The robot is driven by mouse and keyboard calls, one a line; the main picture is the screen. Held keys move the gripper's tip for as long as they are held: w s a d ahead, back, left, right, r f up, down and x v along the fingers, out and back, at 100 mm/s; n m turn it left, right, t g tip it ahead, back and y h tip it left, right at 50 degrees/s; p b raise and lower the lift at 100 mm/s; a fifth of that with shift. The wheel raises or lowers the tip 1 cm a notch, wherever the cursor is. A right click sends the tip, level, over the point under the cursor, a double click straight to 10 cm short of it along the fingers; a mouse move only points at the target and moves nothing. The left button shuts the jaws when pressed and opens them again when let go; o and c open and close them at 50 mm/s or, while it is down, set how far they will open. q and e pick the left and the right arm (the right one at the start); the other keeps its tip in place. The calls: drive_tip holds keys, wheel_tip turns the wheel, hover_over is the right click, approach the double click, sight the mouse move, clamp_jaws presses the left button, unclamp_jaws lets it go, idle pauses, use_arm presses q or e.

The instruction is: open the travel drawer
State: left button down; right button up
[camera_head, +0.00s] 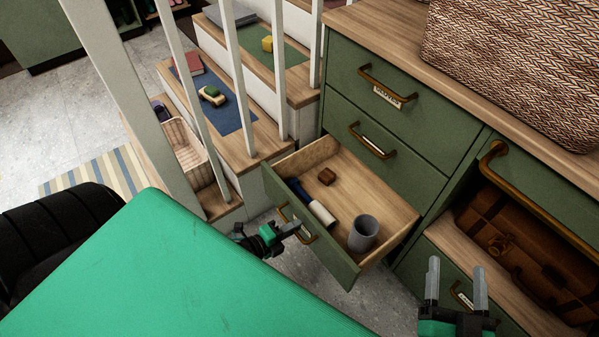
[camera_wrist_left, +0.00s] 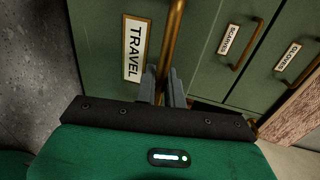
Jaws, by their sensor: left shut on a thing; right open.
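The travel drawer (camera_head: 335,262) is the lowest green drawer of the stack and stands pulled well out, its wooden inside showing. In the left wrist view its front carries a white TRAVEL label (camera_wrist_left: 134,48) beside a brass handle (camera_wrist_left: 174,38). My left gripper (camera_head: 294,229) is shut on that handle; its fingers also show in the left wrist view (camera_wrist_left: 162,88). Inside lie a small brown block (camera_head: 327,176), a blue and white cylindrical item (camera_head: 320,212) and a grey cup (camera_head: 363,233). My right gripper (camera_head: 457,275) is open and empty at the lower right.
Two closed green drawers (camera_head: 367,123) sit above, labelled scarves and gloves in the left wrist view. A woven basket (camera_head: 520,65) stands on top. A brown suitcase (camera_head: 520,240) lies in the right cubby. White railings (camera_head: 235,70) and wooden steps stand left of the drawers.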

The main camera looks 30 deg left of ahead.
use_arm(q)
drive_tip(key=shift+s+a, duration=0.1)
drive_tip(key=shift+s, duration=0.35)
use_arm(e)
drive_tip(key=shift+s+a+f+g, duration=0.15)
drive_tip(key=shift+f+g, duration=0.1)
drive_tip(key=shift+f, duration=0.2)
drive_tip(key=shift+s+a+f+g, duration=0.1)
drive_tip(key=shift+f+g, duration=0.15)
drive_tip(key=shift+f, duration=0.15)
use_arm(q)
drive_tip(key=c, duration=1.6)
unclamp_jaws()
drive_tip(key=shift+c, duration=0.2)
drive_tip(key=p+v, duration=0.2)
drive_tip(key=v, duration=1.1)
drive_tip(key=shift+s+p, duration=0.35)
use_arm(e)
drive_tip(key=s+f+g+h, duration=0.1)
drive_tip(key=s+f+g, duration=0.2)
drive_tip(key=f+g, duration=0.2)
wheel_tip(320, 180, down, 2)
drive_tip(key=shift+s+g, duration=0.25)
drive_tip(key=shift+g, duration=0.05)
